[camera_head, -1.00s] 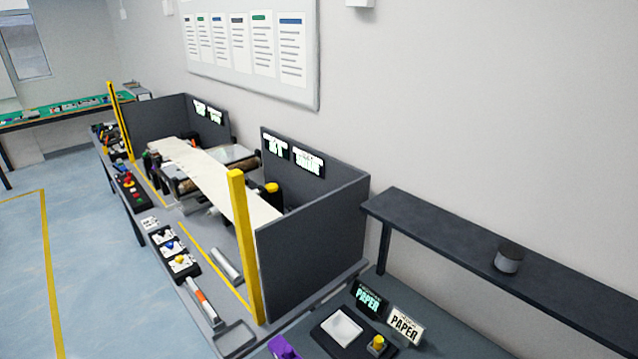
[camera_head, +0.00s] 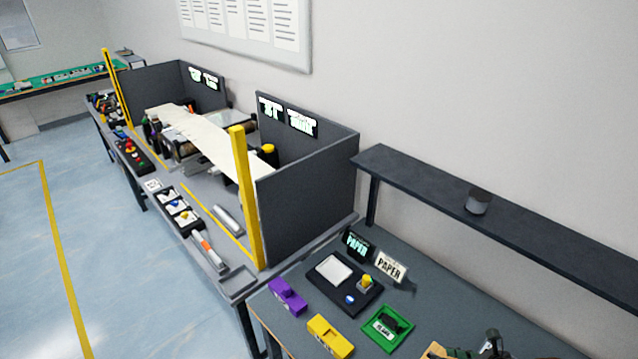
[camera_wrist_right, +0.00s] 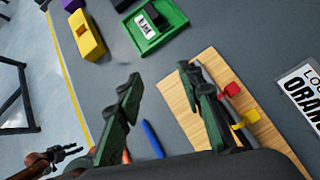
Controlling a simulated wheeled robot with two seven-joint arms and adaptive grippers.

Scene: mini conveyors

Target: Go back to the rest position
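My right gripper (camera_wrist_right: 160,72) shows large in the right wrist view. Its two dark green fingers are spread wide, with nothing held between them. It is above the grey table, beside a wooden board (camera_wrist_right: 176,92). A blue stick (camera_wrist_right: 153,139) shows between the fingers, on the table. Part of my right gripper also seems to show at the bottom edge of the head view (camera_head: 490,345). What looks like my left gripper (camera_wrist_right: 68,152) is small at the lower left of the wrist view, over the floor; its opening is unclear. It is not in the head view.
On the table are a purple block (camera_head: 288,296), a yellow block (camera_head: 330,336), a green tray (camera_head: 366,327) and a black tray (camera_head: 372,303). A raised dark shelf (camera_head: 540,221) holds a grey cylinder (camera_head: 478,202). The conveyor bench (camera_head: 232,284) with a yellow post (camera_head: 246,200) stands left.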

